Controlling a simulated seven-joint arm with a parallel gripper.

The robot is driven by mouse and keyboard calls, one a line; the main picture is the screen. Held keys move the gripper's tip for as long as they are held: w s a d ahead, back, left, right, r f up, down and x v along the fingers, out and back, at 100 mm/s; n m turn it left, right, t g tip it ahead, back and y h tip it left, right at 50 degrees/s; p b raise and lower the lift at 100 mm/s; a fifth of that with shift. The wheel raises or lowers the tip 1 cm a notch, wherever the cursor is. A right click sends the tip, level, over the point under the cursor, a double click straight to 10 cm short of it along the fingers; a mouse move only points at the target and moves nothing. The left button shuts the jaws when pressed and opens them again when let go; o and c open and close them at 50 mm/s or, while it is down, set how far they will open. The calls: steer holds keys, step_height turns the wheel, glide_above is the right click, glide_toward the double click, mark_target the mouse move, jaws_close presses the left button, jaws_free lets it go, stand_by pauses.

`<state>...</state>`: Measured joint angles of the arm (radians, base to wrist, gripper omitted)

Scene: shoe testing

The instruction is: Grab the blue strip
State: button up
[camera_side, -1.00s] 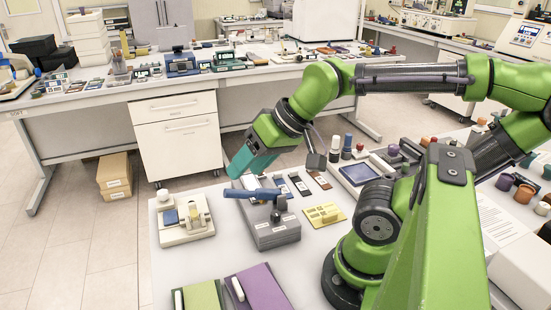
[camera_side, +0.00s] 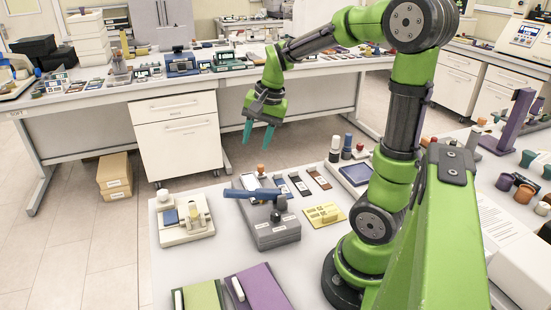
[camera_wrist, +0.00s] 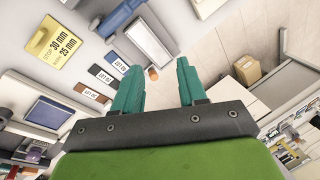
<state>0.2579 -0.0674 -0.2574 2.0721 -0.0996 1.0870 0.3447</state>
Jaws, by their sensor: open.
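The blue strip (camera_side: 281,186) lies flat on the white table, behind the grey lever device, at the left of a row with a dark strip (camera_side: 299,184) and a brown strip (camera_side: 319,178). In the wrist view the blue strip (camera_wrist: 116,61) shows with a white label, beyond the left finger. My gripper (camera_side: 258,142) has teal fingers, apart and pointing down, with nothing between them. It hangs high, behind the table's far edge in the side view. The fingers also show in the wrist view (camera_wrist: 157,68).
The grey device (camera_side: 275,232) with a blue lever stands in front of the strips. A cream fixture (camera_side: 183,222) stands at the left. The air around my gripper is clear.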

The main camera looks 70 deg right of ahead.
steer(key=d+f+m+g, duration=0.35)
steer(key=d+m, duration=0.55)
steer(key=d, duration=0.4)
steer(key=m, duration=0.4)
glide_above(278, 173)
steer(key=shift+h, duration=0.3)
steer(key=f, duration=1)
steer(key=shift+s+d, duration=0.25)
steer(key=shift+s, duration=0.05)
steer(key=shift+w+a+f, duration=0.1)
steer(key=shift+w+f, duration=0.05)
steer(key=shift+f, duration=1.25)
steer(key=shift+w+a+f, duration=0.1)
steer(key=shift+w+f, duration=0.05)
steer(key=shift+f, duration=1.2)
steer(key=shift+c, duration=0.3)
jaws_close()
